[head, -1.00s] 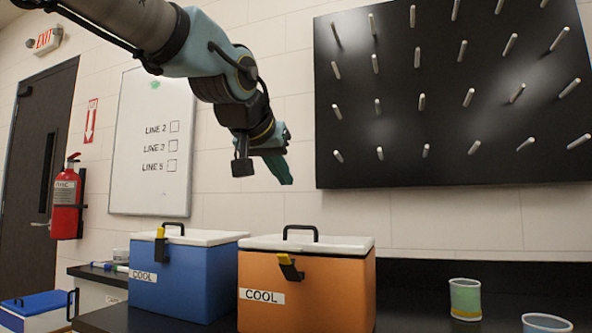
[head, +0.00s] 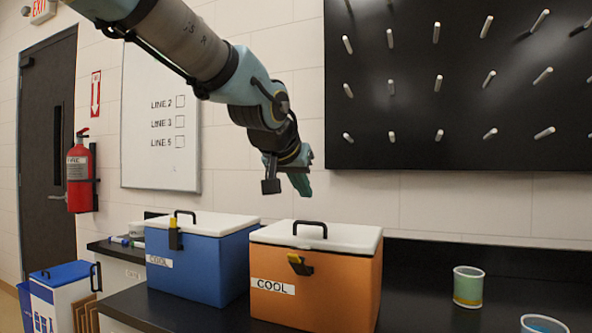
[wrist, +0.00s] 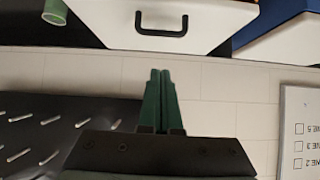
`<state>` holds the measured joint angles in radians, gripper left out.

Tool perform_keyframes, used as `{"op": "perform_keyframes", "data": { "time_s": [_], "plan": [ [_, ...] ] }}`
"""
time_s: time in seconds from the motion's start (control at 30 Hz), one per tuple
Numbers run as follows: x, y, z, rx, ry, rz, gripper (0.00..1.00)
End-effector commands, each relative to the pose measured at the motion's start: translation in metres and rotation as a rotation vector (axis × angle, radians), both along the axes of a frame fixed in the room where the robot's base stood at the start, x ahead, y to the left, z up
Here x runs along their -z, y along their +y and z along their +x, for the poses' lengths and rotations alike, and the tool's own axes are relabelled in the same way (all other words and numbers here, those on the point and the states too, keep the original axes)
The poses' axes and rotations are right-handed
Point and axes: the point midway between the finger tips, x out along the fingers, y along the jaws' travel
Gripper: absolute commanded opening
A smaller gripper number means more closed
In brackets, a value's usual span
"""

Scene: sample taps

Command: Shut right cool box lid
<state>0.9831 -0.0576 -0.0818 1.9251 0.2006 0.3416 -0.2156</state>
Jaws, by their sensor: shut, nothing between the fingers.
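The right cool box (head: 325,290) is orange with a "COOL" label and stands on the black bench. Its white lid (head: 345,238) with a black handle (head: 310,226) lies over the top and looks almost flat; I cannot tell if it is fully seated. Its yellow-and-black latch (head: 300,265) sticks outward from the front. In the wrist view the lid (wrist: 205,15) and handle (wrist: 162,30) lie beyond my fingertips. My gripper (head: 303,188) is shut and empty, above and behind the lid, apart from it. Its green fingers also show in the wrist view (wrist: 162,75).
A blue cool box (head: 205,270) with a white lid and upright latch stands close on the left. A green-and-yellow cup (head: 468,287) and another cup (head: 543,324) are on the right. A black pegboard (head: 455,90) hangs on the wall behind.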

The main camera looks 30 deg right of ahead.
Motion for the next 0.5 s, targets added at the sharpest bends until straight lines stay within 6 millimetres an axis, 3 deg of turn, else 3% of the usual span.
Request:
{"op": "perform_keyframes", "data": {
  "time_s": [0.07, 0.23, 0.5],
  "plan": [
    [0.010, -0.010, 0.006, 0.001, 0.003, 0.003, 0.00],
    [0.035, -0.010, 0.008, 0.000, 0.001, 0.002, 0.00],
    [0.046, -0.012, 0.009, 0.000, -0.001, -0.001, 0.00]
  ]
}}
